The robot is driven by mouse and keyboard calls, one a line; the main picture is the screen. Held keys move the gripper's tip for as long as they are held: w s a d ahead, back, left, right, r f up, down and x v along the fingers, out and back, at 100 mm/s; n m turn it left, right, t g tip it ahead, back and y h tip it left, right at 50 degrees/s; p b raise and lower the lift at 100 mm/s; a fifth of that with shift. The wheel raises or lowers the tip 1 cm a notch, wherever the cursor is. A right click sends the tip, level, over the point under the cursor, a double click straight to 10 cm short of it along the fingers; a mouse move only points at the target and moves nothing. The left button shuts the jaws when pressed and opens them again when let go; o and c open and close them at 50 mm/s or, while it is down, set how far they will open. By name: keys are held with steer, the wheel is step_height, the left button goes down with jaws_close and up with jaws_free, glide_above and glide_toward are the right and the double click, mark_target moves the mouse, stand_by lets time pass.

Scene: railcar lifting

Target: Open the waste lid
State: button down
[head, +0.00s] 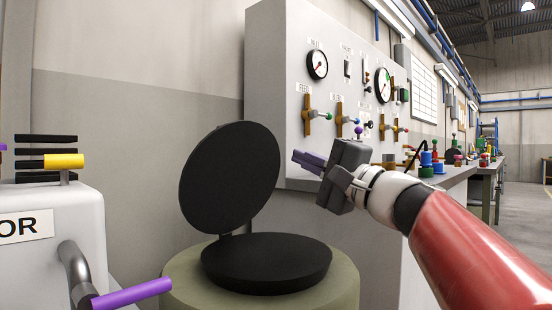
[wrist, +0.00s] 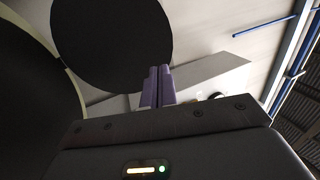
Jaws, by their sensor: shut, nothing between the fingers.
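The waste lid (head: 230,177) is a round black disc that stands raised, leaning back a little, at the rear of an olive-green drum (head: 185,284). A black round surface (head: 266,262) covers most of the drum's top beneath it. In the head view my gripper (head: 296,158) is to the right of the raised lid, apart from it, with its purple fingers pointing left. The fingers are together and hold nothing. In the wrist view the gripper (wrist: 157,74) points up, and the raised disc (wrist: 112,40) appears just behind and left of the fingertips.
A grey control panel (head: 276,80) with gauges and valve handles stands behind my gripper. A bench (head: 455,178) with colourful parts runs along the right wall. At left is a light grey machine (head: 60,215) with a yellow handle (head: 64,161) and a purple-ended lever (head: 132,293).

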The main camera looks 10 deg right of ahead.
mark_target(250, 134)
steer(key=p+x, duration=0.2)
steer(key=x, duration=1)
steer(key=shift+w+a, duration=0.2)
steer(key=shift+w, duration=0.1)
steer(key=shift+r, duration=0.15)
